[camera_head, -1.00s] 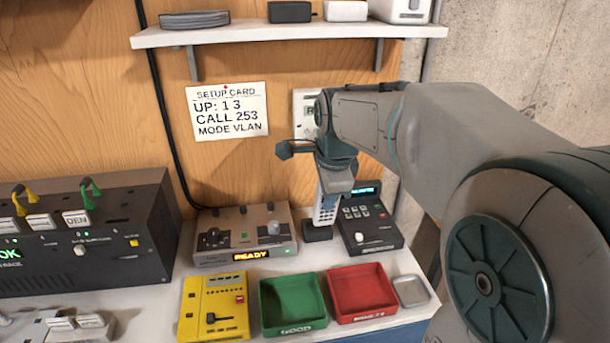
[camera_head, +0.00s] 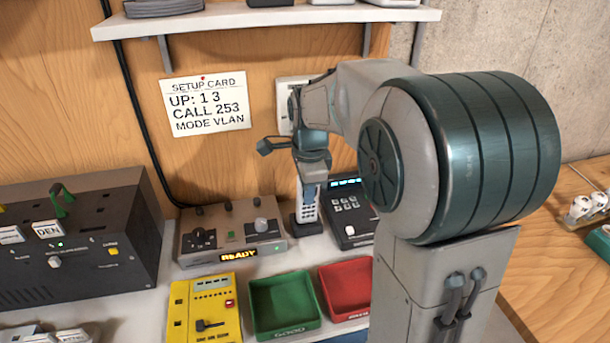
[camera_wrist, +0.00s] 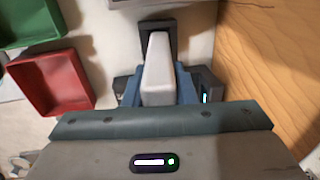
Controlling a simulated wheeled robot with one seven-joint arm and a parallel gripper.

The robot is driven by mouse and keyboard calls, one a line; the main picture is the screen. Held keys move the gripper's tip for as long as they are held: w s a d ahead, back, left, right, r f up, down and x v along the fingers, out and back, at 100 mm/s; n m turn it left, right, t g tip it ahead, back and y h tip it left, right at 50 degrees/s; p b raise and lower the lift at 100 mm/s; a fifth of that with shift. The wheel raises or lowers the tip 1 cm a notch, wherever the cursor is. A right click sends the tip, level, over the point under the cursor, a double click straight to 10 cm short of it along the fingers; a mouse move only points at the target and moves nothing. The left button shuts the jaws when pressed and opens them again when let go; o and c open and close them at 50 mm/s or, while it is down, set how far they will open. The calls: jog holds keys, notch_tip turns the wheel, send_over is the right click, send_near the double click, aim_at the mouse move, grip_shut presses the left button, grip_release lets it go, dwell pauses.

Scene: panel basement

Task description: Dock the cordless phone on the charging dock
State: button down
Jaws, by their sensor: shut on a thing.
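The cordless phone (camera_head: 308,208) is pale with a dark keypad. It is nearly upright, and my gripper (camera_head: 310,180) is shut on its upper part. The charging dock (camera_head: 306,228) is a small dark block at the phone's lower end, between the READY box and the dark keypad unit. The phone's lower end meets the dock in the picture; I cannot tell whether it is fully seated. In the wrist view, the phone's pale back (camera_wrist: 158,65) lies between my blue fingers (camera_wrist: 158,95), with the dark dock (camera_wrist: 158,25) around its far end.
The READY box (camera_head: 232,232) stands close on the left and the dark keypad unit (camera_head: 350,215) close on the right. A green tray (camera_head: 285,305), a red tray (camera_head: 345,288) and a yellow box (camera_head: 203,308) are in front. A shelf (camera_head: 270,20) hangs above.

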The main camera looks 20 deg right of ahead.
jog(key=p, duration=0.1)
jog(key=w+g+p, duration=0.1)
jog(key=p, duration=0.1)
jog(key=shift+w+d+r, duration=0.1)
jog(key=shift+w+r, duration=0.1)
jog(key=shift+r, duration=0.15)
jog(key=shift+w+f+g, duration=0.15)
jog(key=shift+g, duration=0.25)
jog(key=shift+f+b, duration=0.7)
jog(key=shift+f, duration=0.2)
jog(key=shift+f, duration=0.15)
jog(key=c, duration=1.2)
grip_release()
